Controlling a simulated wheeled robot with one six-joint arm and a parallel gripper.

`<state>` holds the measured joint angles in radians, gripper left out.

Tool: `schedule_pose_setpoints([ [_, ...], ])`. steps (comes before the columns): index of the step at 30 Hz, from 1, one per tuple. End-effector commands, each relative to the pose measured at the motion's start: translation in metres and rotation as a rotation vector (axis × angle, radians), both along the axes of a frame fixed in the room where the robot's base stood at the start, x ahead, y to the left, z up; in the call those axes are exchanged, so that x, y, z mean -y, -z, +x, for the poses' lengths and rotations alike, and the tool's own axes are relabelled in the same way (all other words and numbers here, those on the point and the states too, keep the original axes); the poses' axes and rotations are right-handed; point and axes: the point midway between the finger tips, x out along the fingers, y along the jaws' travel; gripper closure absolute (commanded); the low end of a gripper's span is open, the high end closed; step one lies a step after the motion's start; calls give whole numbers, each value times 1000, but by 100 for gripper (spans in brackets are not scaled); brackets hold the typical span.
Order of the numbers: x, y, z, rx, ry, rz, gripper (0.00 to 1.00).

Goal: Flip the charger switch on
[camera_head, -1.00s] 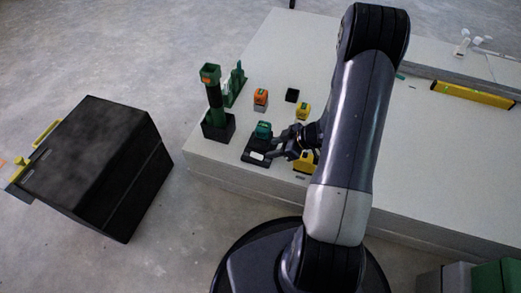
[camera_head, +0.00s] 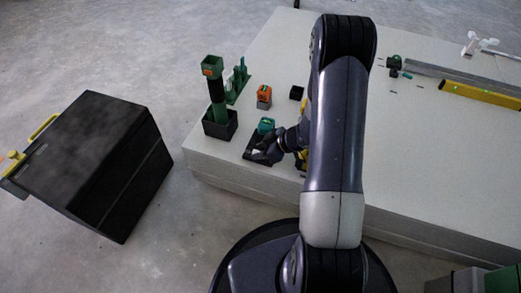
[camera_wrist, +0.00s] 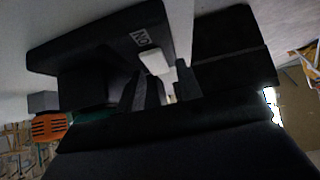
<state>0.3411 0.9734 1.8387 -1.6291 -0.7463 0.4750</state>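The charger (camera_head: 254,158) is a flat black unit near the left front edge of the table, with a teal battery (camera_head: 266,125) at its back. In the wrist view the charger's dark body (camera_wrist: 75,42) carries an "ON" mark, and beside it is a white switch (camera_wrist: 157,62). My gripper (camera_wrist: 168,88) is at the switch, its dark fingertips close on either side of the white part; whether they touch it I cannot tell. In the head view my gripper (camera_head: 266,153) is low over the charger, and my arm hides part of the table.
A green and black tool (camera_head: 215,95) stands upright in a black holder left of the charger. An orange battery (camera_head: 264,92) and a small black block (camera_head: 297,93) sit behind. A yellow level (camera_head: 480,95) lies far right. A large black box (camera_head: 90,160) stands left of the table.

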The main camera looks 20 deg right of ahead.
Motion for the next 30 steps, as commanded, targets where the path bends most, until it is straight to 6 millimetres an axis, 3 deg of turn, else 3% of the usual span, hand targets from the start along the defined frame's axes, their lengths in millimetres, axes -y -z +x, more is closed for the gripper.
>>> schedule_pose_setpoints([
  [12, 0, 0, 0, 0, 0, 0, 100],
  [30, 2, 0, -2, 65, -1, 90, 100],
])
